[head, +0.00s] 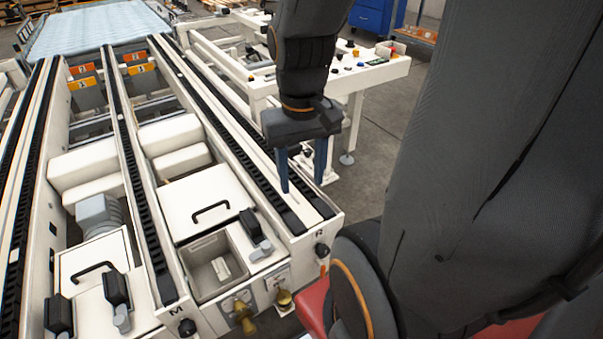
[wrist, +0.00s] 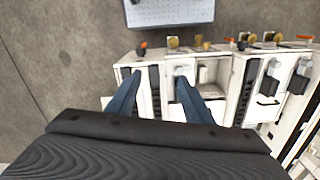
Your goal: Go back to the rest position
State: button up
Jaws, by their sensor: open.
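My gripper (head: 303,180) hangs from my arm over the right end of the white conveyor machine (head: 200,200) in the head view. Its two blue fingers are apart and point down, with nothing seen between them. In the wrist view, my gripper (wrist: 155,85) also shows open, its fingers spread above the machine's white frame (wrist: 138,60). The fingers look apart from the machine, though the exact height is hard to tell.
A control panel with buttons (head: 355,62) stands behind the gripper. Black chain rails (head: 128,160) run along the conveyor. A blue cabinet (head: 375,16) is at the back. Open grey floor (head: 375,150) lies right of the machine. A grey perforated plate (wrist: 170,10) shows at the wrist view's top.

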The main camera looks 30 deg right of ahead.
jog(key=a+r+n+p, duration=0.2)
jog(key=a+r+p, duration=0.2)
jog(key=a+p, duration=0.3)
jog(key=shift+r+n, duration=0.15)
jog(key=shift+n, duration=0.15)
dwell(0.4)
